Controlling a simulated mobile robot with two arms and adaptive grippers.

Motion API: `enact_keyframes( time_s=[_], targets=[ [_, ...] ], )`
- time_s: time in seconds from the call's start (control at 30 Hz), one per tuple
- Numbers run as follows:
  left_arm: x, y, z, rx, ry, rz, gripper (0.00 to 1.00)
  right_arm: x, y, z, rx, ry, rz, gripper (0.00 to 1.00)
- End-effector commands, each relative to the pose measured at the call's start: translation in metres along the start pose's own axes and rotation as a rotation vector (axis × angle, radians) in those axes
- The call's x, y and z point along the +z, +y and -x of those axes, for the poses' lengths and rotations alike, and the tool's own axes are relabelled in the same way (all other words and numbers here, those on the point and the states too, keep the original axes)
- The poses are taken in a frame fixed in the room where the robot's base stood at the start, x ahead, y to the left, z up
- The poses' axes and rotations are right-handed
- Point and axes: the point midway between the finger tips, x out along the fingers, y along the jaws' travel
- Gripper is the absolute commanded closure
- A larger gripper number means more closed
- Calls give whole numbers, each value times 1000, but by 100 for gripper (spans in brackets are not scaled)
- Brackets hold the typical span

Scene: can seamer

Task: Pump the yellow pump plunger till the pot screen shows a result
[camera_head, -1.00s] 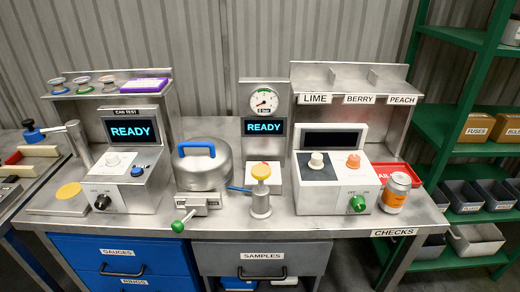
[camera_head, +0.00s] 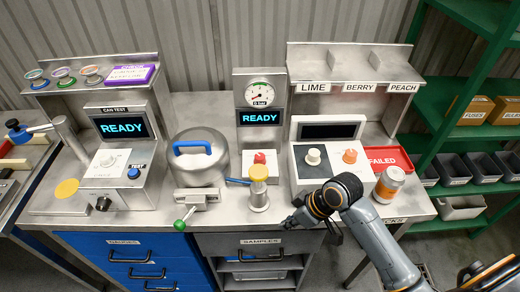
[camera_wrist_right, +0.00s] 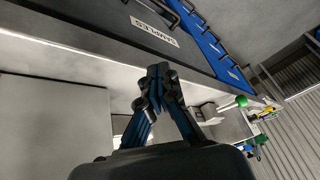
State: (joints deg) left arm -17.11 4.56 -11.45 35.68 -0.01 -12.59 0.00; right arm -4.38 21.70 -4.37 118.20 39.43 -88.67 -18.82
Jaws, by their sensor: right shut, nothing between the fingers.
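The yellow pump plunger (camera_head: 259,173) stands upright on its metal pump body (camera_head: 259,198) near the front of the bench, in the head view. A blue hose leads from it toward the metal pot (camera_head: 199,163) with a blue handle, on its left. The screen (camera_head: 260,118) below the gauge reads READY. My right gripper (camera_head: 289,222) is at the bench's front edge, right of and in front of the pump, apart from the plunger. Its fingers (camera_wrist_right: 158,70) are together and empty in the right wrist view. My left gripper is not in view.
A second screen (camera_head: 122,125) on the can test unit also reads READY. A green-knobbed lever (camera_head: 180,225) sits left of the pump. A red-topped box (camera_head: 259,159) is behind it. A can (camera_head: 389,184) and a red FAILED tray (camera_head: 386,154) are at the right.

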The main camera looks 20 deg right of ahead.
Motion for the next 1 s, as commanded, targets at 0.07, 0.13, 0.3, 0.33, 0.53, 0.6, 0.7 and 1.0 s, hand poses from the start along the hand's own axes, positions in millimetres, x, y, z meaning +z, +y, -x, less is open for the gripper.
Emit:
enact_keyframes(
  time_s=[0.07, 0.13, 0.3, 0.33, 0.53, 0.6, 0.7, 1.0],
  targets=[
    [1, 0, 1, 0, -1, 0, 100, -19, 13, 15, -24, 24, 53, 100],
    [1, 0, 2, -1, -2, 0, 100, -36, 20, 30, -56, 48, 105, 100],
    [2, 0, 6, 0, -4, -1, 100, -81, 38, 85, -133, 125, 260, 100],
    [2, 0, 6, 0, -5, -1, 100, -89, 41, 97, -147, 141, 289, 100],
    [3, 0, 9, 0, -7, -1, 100, -132, 51, 177, -225, 249, 480, 100],
    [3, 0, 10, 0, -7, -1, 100, -140, 51, 197, -242, 278, 526, 100],
    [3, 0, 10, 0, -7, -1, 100, -146, 51, 214, -258, 303, 567, 100],
    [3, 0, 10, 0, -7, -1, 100, -149, 50, 222, -267, 316, 586, 100]
  ],
)
